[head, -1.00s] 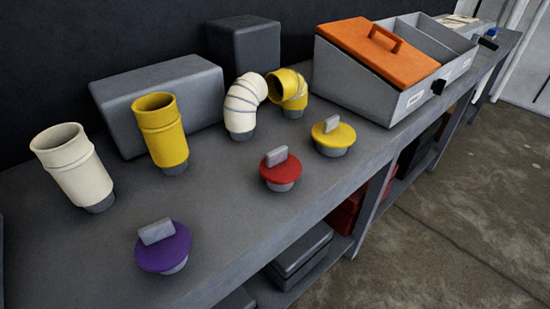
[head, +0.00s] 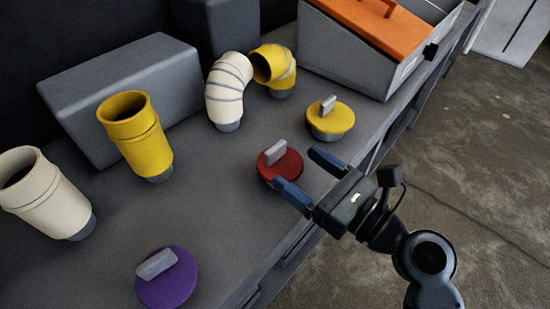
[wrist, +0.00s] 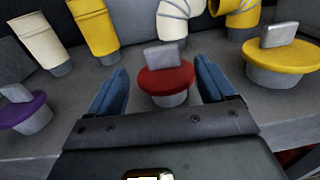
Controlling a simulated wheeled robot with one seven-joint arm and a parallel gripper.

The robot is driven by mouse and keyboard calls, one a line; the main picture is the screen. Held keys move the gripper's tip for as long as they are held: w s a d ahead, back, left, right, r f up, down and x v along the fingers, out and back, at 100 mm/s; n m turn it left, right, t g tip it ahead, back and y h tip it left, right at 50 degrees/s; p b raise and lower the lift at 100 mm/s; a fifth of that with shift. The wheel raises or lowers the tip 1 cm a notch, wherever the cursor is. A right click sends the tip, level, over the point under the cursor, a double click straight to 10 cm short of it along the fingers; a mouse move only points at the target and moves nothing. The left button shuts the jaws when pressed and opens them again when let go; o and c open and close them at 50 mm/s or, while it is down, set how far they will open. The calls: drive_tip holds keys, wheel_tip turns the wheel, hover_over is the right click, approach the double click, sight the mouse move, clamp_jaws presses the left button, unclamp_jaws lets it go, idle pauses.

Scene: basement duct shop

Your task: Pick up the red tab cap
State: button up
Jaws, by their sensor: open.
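The red tab cap (head: 283,166) has a round red top with an upright grey tab and stands on the grey bench near its front edge. My gripper (head: 300,170) is open, with its two blue fingers pointing at the cap from the front edge side. In the wrist view the red cap (wrist: 166,78) sits ahead, between the lines of the two fingers (wrist: 160,85). Nothing is held. In the head view the left finger covers a little of the cap's lower edge. I cannot tell whether a finger touches it.
A yellow tab cap (head: 330,121) stands beyond the red one, and a purple tab cap (head: 168,280) lies nearer. Yellow (head: 137,140) and cream (head: 45,195) pipes and two elbows stand behind. A grey bin with an orange lid (head: 372,28) is at the back right.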

sight(278, 151)
drive_tip(key=x, duration=0.7)
drive_tip(key=shift+w+d+p, duration=0.1)
drive_tip(key=shift+d+p, duration=0.05)
drive_tip(key=shift+p, duration=0.25)
drive_tip(key=c, duration=1)
drive_tip(key=shift+c, duration=0.4)
drive_tip(key=shift+r, duration=0.2)
